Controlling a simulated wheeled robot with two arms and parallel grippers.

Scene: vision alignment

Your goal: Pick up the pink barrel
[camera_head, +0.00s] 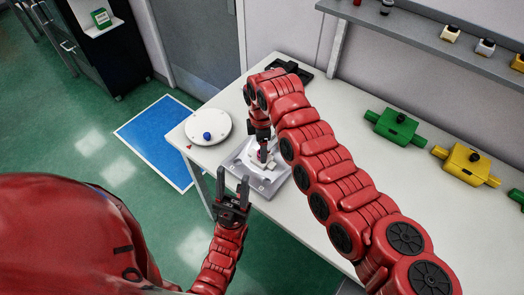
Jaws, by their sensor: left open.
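I cannot make out a pink barrel in this view. My left gripper (233,187) is open, its two dark fingers pointing up, with nothing between them. It is in front of the table's near-left edge, close to the grey tray. My right arm reaches across the table and bends down. Its gripper (263,150) is over the grey tray (243,172), at a small whitish thing there. The fingers are too small and covered to show whether they are open or shut, or hold anything.
A white round plate with a blue knob (208,136) lies at the table's left end. A green block (396,127) and a yellow block (465,164) stand at the right. A wall shelf (420,38) holds several small items. A blue mat (150,136) lies on the floor.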

